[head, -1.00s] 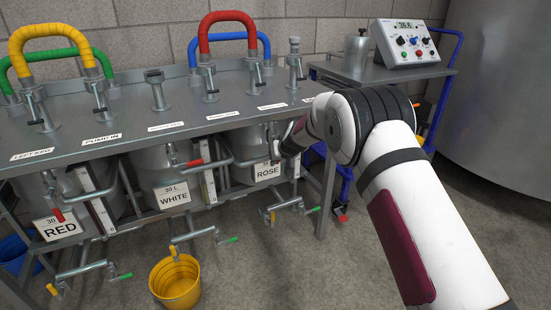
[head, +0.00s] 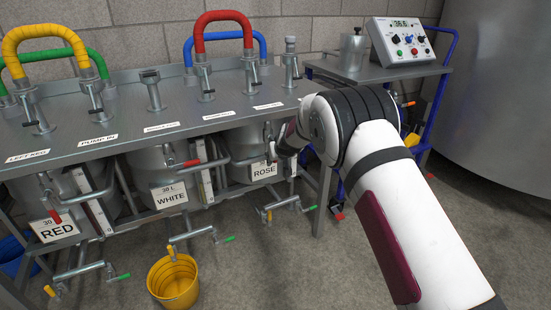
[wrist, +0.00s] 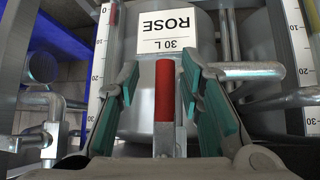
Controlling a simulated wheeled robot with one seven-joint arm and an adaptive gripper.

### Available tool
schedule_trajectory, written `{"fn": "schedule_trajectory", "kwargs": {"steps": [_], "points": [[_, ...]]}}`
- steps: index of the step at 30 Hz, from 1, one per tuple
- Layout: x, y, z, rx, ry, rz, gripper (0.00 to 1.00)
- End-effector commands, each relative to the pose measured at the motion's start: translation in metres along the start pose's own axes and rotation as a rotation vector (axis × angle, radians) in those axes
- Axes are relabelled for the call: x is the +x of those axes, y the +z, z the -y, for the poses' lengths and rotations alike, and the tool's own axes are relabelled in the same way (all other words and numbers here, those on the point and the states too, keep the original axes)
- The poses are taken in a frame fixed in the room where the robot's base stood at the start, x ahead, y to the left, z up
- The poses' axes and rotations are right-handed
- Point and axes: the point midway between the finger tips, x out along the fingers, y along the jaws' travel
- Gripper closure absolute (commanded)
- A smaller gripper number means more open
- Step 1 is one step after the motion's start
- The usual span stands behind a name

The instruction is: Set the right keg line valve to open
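The right keg (head: 242,142), labelled ROSE, stands under the bench; its label (wrist: 166,32) appears upside down in the wrist view. Its red valve handle (wrist: 165,92) on a metal lever stands between the teal pads of my gripper (wrist: 160,76). The fingers are open, one on each side of the handle, with gaps visible on both sides. In the head view my gripper (head: 277,146) is at the front of the ROSE keg, partly covered by my arm, and the handle cannot be made out there.
The WHITE keg (head: 150,165) has a red handle (head: 187,163) pointing sideways. The RED keg (head: 42,195) is farther left. Pipes and taps with green handles project in front. A yellow bucket (head: 174,284) stands on the floor. A blue trolley (head: 440,95) is at right.

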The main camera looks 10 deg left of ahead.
Motion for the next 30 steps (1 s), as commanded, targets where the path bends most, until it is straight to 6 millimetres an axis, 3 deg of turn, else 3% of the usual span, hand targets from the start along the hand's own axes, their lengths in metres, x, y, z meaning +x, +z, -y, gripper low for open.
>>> {"fn": "schedule_trajectory", "kwargs": {"steps": [11,24,30], "points": [[-0.013,-0.002,0.001,0.001,-0.002,-0.002,0.66],[-0.092,-0.001,0.001,0.001,-0.002,-0.001,0.66],[-0.114,0.000,0.000,0.000,-0.001,0.000,0.66]]}}
